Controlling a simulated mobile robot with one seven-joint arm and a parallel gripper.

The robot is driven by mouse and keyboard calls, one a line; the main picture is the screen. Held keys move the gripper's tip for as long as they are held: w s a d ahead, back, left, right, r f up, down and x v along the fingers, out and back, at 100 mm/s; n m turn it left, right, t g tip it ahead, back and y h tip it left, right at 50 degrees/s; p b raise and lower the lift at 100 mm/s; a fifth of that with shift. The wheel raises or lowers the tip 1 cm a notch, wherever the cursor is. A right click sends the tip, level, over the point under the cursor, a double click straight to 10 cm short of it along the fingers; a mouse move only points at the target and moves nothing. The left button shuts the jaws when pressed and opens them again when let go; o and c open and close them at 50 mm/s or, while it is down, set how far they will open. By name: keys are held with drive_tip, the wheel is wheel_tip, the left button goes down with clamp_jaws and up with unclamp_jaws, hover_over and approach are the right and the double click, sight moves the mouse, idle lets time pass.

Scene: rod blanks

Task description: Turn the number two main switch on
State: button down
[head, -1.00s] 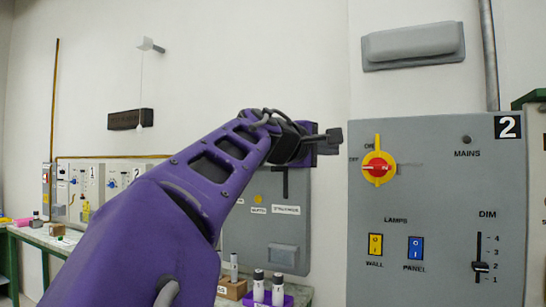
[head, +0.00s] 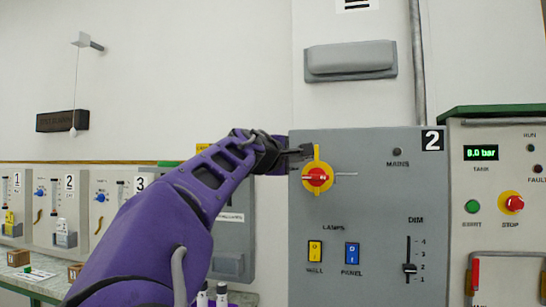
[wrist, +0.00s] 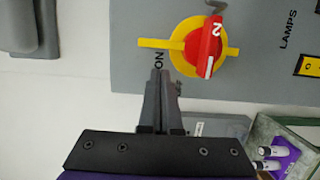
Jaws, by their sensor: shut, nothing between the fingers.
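The number two main switch (head: 317,177) is a red knob on a yellow plate, at the upper left of the grey panel marked 2 (head: 380,205). Its red handle lies sideways, with its white-marked end to the left. In the wrist view the switch (wrist: 207,45) shows its number 2. My gripper (head: 307,150) is shut and empty, at the upper left of the switch, beside the top of the yellow plate. In the wrist view its fingertips (wrist: 160,72) are by the ON label, apart from the red handle. The OFF label is hidden or unreadable.
The MAINS lamp (head: 397,152) is dark. Lamp switches, yellow (head: 315,251) and blue (head: 352,253), and the DIM slider (head: 409,268) sit lower on the panel. A tank panel (head: 500,200) with START and STOP buttons stands at right. Vials in a purple holder (wrist: 285,155) are nearby.

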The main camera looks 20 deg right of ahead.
drive_tip(key=shift+s+d, duration=0.55)
drive_tip(key=shift+d, duration=0.2)
drive_tip(key=shift+w+p, duration=0.1)
drive_tip(key=shift+p, duration=0.2)
drive_tip(key=shift+s+d+m, duration=0.15)
drive_tip(key=shift+s+m, duration=0.05)
drive_tip(key=shift+m, duration=0.1)
